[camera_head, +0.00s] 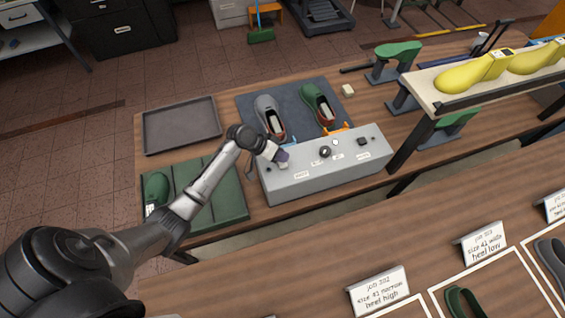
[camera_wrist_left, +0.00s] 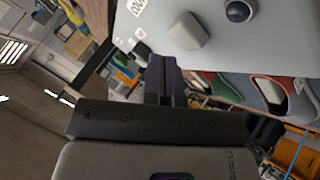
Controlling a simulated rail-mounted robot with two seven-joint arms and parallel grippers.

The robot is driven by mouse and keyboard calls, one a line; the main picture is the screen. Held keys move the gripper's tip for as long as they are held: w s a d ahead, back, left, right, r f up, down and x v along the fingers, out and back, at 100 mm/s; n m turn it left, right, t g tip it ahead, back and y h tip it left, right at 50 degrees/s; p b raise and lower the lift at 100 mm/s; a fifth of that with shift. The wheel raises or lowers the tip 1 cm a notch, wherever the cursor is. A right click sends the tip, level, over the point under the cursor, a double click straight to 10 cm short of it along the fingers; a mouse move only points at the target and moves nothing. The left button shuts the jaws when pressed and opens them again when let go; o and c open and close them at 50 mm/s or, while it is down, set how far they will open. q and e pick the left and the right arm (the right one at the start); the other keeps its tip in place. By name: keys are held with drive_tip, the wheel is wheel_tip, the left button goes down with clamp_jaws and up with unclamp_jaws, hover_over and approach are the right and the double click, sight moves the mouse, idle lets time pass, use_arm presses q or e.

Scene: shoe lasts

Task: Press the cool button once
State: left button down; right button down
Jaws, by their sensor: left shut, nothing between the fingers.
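The grey control box (camera_head: 335,168) stands on the far bench, with several controls and small white labels on its sloping face. A pale block-shaped button (camera_wrist_left: 187,31) shows in the left wrist view beside a dark round knob (camera_wrist_left: 240,10). A label near that button seems to read "cool", only partly legible. My left gripper (camera_head: 280,156) is over the left end of the box and partly hides the controls there. Its dark fingers (camera_wrist_left: 165,72) are together and empty, close below the pale button in the wrist picture. I cannot tell whether they touch the box. My right gripper is out of view.
Two shoes on lasts (camera_head: 318,103) stand on a dark mat behind the box. An empty grey tray (camera_head: 181,143) and a green tray (camera_head: 222,213) lie to the left. A raised shelf with yellow lasts (camera_head: 474,72) stands right. Job cards (camera_head: 378,291) stand on the near bench.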

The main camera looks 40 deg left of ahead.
use_arm(q)
drive_tip(key=shift+f, duration=0.25)
idle(0.3)
drive_tip(key=shift+f, duration=0.2)
drive_tip(key=shift+f, duration=0.15)
idle(0.5)
drive_tip(key=shift+f+b, duration=0.4)
drive_tip(key=shift+b, duration=0.05)
idle(0.3)
drive_tip(key=shift+r, duration=0.2)
drive_tip(key=shift+r+p, duration=0.75)
drive_tip(key=shift+p, duration=0.25)
